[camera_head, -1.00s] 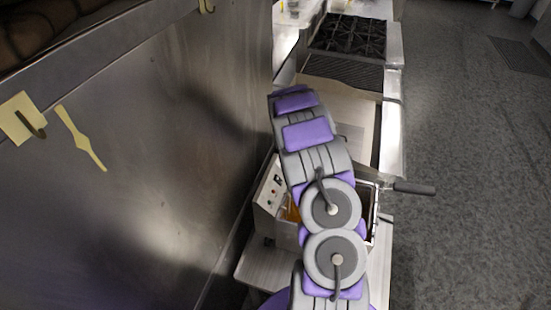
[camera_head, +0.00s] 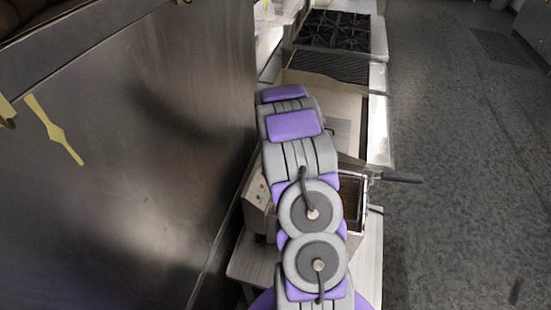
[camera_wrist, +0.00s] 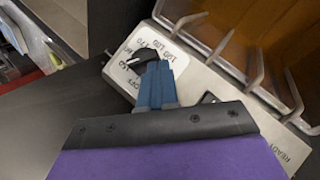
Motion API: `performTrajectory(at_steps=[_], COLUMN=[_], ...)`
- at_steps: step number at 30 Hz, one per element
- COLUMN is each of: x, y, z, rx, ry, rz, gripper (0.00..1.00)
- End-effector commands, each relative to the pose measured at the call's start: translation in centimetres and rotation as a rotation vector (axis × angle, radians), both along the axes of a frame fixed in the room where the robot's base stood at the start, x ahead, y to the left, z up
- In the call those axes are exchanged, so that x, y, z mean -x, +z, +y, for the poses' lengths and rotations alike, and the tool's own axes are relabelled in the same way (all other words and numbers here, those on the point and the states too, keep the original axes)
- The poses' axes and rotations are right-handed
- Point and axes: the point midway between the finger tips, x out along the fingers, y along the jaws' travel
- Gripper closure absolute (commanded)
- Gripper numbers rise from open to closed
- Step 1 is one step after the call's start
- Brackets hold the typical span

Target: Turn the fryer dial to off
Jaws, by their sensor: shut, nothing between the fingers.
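The fryer (camera_head: 257,197) stands low beside the metal wall, partly hidden by my arm; its front panel shows small coloured lights. In the wrist view, the fryer panel (camera_wrist: 215,88) is tilted and carries a white label with temperature numbers and OFF. The black dial (camera_wrist: 148,50) sits on that label, partly covered by my fingers. My gripper (camera_wrist: 158,68) is shut, its blue fingertips at the lower edge of the dial. I cannot tell whether they touch it. My gripper is hidden in the head view.
The fryer basin (camera_wrist: 240,30) holds orange oil and a wire basket; its dark basket handle (camera_head: 400,177) juts right over the floor. A stove (camera_head: 333,32) stands farther back. The metal wall (camera_head: 150,150) is close on the left. The grey floor (camera_head: 460,200) at right is clear.

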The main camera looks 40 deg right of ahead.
Motion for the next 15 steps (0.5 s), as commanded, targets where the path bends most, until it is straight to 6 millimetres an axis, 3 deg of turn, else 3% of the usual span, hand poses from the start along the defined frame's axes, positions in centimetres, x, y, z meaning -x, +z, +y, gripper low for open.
performTrajectory(at_steps=[15], x=[1.1], y=[-1.5], z=[-0.5], rx=[0.208], ry=[0.231], rz=[-0.120], gripper=[1.00])
